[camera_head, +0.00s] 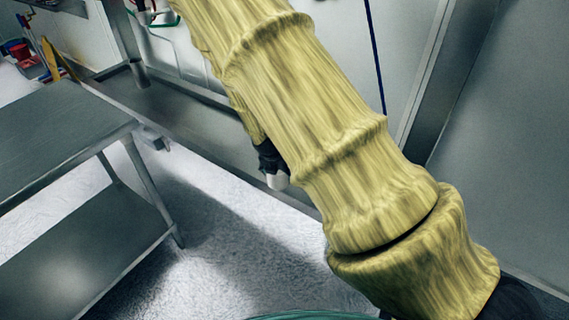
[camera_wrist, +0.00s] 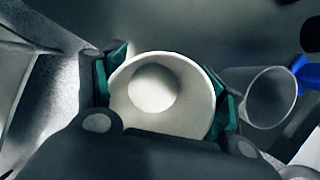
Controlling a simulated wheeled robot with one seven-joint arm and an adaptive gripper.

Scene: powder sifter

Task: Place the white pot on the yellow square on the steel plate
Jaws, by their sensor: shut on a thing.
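My gripper (camera_wrist: 165,95), with green finger pads, is shut on the white pot (camera_wrist: 190,122) in the wrist view. The pads press on the pot's left and right sides, and I look down into its round opening. In the head view my yellow-sleeved arm hides most of the gripper. A small white part of the pot (camera_head: 278,181) shows below the dark gripper (camera_head: 270,158), in front of a grey steel surface. I cannot make out the yellow square on the steel plate in either view.
A steel table (camera_head: 60,125) with a lower shelf stands at the left, its top bare. A pale round container (camera_wrist: 268,97) with a blue part (camera_wrist: 306,74) is right of the pot in the wrist view. A long grey steel ledge (camera_head: 185,112) runs behind my arm. Pale floor (camera_head: 225,235) lies between.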

